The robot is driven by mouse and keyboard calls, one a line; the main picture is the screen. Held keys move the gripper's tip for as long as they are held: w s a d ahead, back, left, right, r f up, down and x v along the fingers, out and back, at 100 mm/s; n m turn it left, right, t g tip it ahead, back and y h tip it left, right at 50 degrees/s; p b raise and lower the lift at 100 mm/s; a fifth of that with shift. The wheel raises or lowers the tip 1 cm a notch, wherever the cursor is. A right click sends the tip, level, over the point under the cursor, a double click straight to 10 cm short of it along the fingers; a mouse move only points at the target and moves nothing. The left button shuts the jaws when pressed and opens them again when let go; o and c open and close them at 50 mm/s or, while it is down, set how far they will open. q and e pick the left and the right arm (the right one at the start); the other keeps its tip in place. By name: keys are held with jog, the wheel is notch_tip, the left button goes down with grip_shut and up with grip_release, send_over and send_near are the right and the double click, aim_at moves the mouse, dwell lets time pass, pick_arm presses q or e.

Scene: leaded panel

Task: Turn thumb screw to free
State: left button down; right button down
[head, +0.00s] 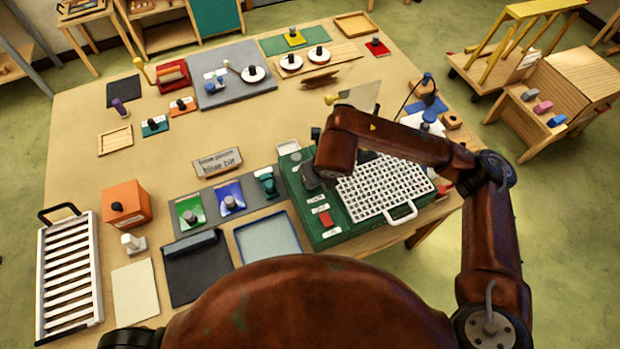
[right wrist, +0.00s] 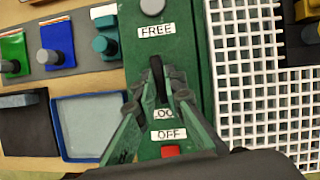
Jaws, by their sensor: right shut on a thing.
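The green machine panel (head: 310,230) stands at the right front of the table, with a white grid (head: 385,190) beside its labels. In the right wrist view the dark thumb screw (right wrist: 157,72) is a narrow upright piece below the FREE label (right wrist: 156,30). My right gripper (right wrist: 160,92) is shut on it, one finger on each side. The gripper partly covers a label reading "LO" (right wrist: 163,114); an OFF label (right wrist: 172,134) and a red button (right wrist: 171,151) lie below. In the head view my right arm and gripper hide the screw. My left gripper is not in view.
Left of the panel lie a teal block (head: 268,184), a blue card with a grey knob (head: 230,202) and a blue-rimmed tray (head: 268,238). A grey round knob (right wrist: 152,6) is above FREE. The table's left middle is fairly clear.

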jog(key=shift+m, duration=0.4)
jog(key=c, duration=2)
grip_release()
jog(key=shift+r, duration=0.1)
jog(key=v, duration=1.1)
jog(key=shift+s+r, duration=0.25)
jog(key=shift+r, duration=0.15)
jog(key=shift+r, duration=0.1)
